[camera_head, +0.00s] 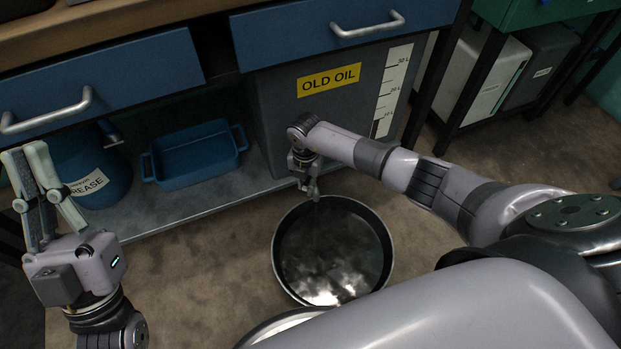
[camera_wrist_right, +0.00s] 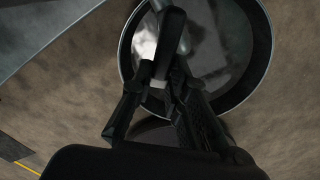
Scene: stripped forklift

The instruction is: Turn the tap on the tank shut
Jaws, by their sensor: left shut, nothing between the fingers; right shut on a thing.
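The grey tank (camera_head: 285,115) with the yellow OLD OIL label stands under the bench drawer. My right gripper (camera_head: 311,190) is low in front of it, shut on the tap's handle. In the right wrist view the dark handle (camera_wrist_right: 172,28) runs up from between the fingers of my right gripper (camera_wrist_right: 168,75). The rest of the tap is mostly hidden by the gripper in the head view. A round black pan (camera_head: 335,250) with dark, shiny liquid stands on the floor below; it also shows in the wrist view (camera_wrist_right: 262,45). My left gripper (camera_head: 26,155) is shut and empty at the left.
A blue tray (camera_head: 195,155) and a blue GREASE drum (camera_head: 95,165) stand on the lower shelf (camera_head: 190,205). Blue drawers (camera_head: 345,30) with handles hang above. Several canisters stand at the right under a green cabinet. The floor left of the pan (camera_head: 200,270) is clear.

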